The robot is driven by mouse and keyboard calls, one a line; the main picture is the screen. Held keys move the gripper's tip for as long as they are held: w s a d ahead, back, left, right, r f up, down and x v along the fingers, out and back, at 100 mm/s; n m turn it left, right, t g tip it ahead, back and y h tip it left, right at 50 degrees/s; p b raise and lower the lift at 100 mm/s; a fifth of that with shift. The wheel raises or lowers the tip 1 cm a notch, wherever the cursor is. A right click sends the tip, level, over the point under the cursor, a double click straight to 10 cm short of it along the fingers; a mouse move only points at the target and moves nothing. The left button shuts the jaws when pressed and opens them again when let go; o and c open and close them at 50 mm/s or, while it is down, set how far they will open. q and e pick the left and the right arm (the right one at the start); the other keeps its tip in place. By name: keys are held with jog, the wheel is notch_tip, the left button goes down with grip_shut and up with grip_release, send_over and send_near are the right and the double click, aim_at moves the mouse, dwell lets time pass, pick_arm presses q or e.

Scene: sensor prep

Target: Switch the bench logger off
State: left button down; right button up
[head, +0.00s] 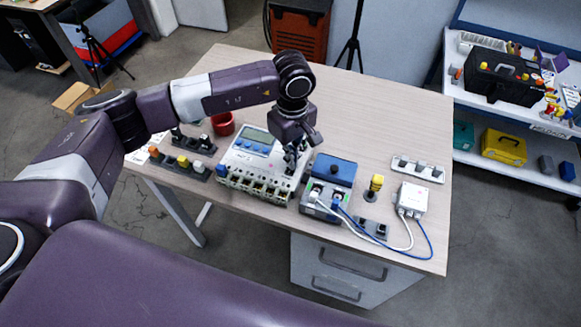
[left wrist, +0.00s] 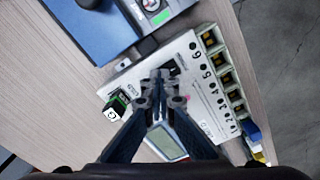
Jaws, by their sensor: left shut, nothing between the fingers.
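The bench logger (head: 240,158) is a white box with a small grey display, blue keys and a row of numbered terminals along its front edge. It stands on the wooden table, and its white panel (left wrist: 205,92) fills the middle of the left wrist view. A dark part (left wrist: 172,66) on the panel is partly hidden behind my fingertips; I cannot tell its position. My left gripper (head: 291,161) points down over the right end of the logger. In the left wrist view its fingers (left wrist: 159,80) are shut and empty, close above the panel. My right gripper does not show.
A blue-topped device (head: 333,168) with cables stands right of the logger. Farther right are a yellow-topped post (head: 374,187) and a white box (head: 411,198). A red cup (head: 223,124) and a strip of coloured knobs (head: 181,163) stand left. The table (head: 400,115) is clear behind.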

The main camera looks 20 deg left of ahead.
pick_arm(q)
jog(key=shift+r, duration=0.6)
jog(key=shift+r+p, duration=1.3)
jog(key=shift+r, duration=1.5)
